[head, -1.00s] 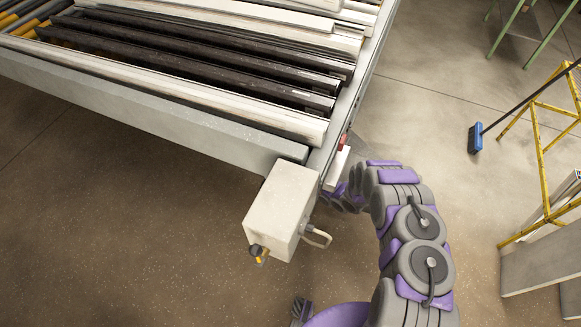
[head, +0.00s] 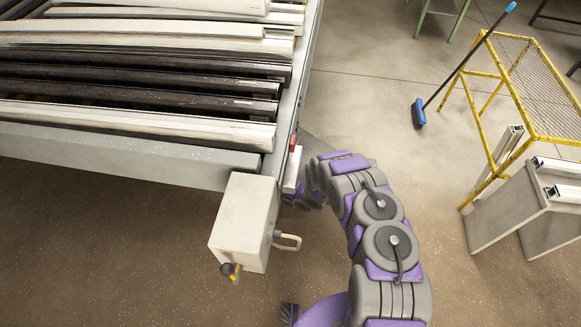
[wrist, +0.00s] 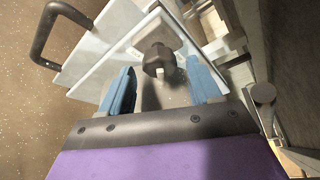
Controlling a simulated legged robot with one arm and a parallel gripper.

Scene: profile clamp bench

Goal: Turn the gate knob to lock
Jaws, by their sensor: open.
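In the wrist view a dark knob (wrist: 159,60) stands out from a pale plate, with a light mark on it. My gripper (wrist: 161,70) is open, its two blue fingers on either side of the knob with a gap at each side. The knob is around the level of the fingertips; I cannot tell how deep it sits between them. In the head view my arm reaches to a small white housing (head: 291,172) at the bench's end. That knob and my fingertips are hidden there.
A pale box (head: 244,222) with a looped handle (head: 289,241) and a black-yellow switch (head: 232,271) hangs at the bench corner. The bench (head: 130,155) holds white and dark profiles. A broom (head: 418,113) and yellow stand (head: 545,90) are at right. Open floor lies between.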

